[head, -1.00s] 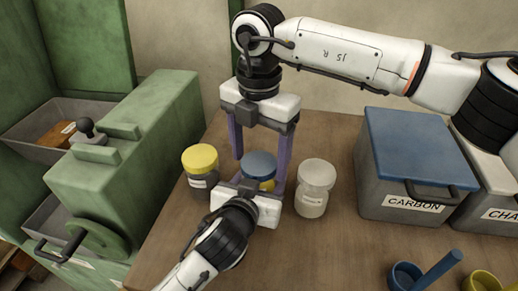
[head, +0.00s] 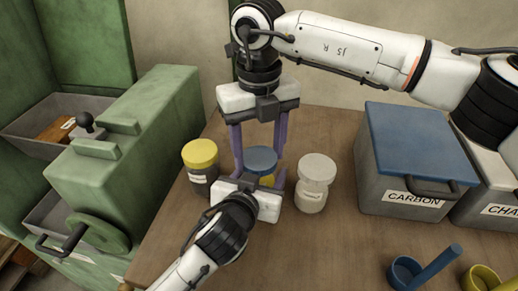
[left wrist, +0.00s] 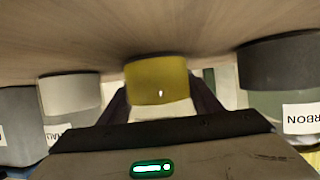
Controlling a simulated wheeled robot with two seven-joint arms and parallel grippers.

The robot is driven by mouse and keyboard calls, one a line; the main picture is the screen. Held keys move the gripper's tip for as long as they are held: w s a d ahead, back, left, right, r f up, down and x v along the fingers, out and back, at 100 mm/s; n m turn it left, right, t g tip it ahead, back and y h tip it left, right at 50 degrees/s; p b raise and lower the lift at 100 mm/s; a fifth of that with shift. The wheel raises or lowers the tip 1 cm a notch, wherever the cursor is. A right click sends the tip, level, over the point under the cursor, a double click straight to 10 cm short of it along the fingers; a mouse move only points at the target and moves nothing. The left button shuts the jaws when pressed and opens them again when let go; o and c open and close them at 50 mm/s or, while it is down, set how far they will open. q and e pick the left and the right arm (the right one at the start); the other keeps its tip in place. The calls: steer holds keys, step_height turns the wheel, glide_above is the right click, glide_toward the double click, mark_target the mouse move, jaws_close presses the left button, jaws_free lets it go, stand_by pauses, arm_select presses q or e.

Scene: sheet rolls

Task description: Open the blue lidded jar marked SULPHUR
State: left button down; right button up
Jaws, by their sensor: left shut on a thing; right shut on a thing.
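The jar with a blue lid (head: 261,155) and a yellow body (head: 267,181) stands on the table; its label is hidden. The yellow body also shows in the left wrist view (left wrist: 157,82), between the left fingers. My left gripper (head: 258,184) comes from the front and is shut on the body; its fingers are mostly hidden in the head view. My right gripper (head: 259,163) points down from above and is shut on the blue lid, one purple finger on each side. I see no clear gap between lid and body.
A yellow-lidded jar (head: 201,166) stands close at left and a white-lidded jar (head: 313,183) close at right. The blue-lidded CARBON bin (head: 405,150) is further right. A green machine (head: 130,140) flanks the table's left. Blue (head: 405,273) and yellow scoops lie front right.

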steer(key=shift+n, duration=1)
steer(key=o, duration=1.2)
steer(key=shift+c, duration=0.2)
steer(key=shift+r, duration=0.1)
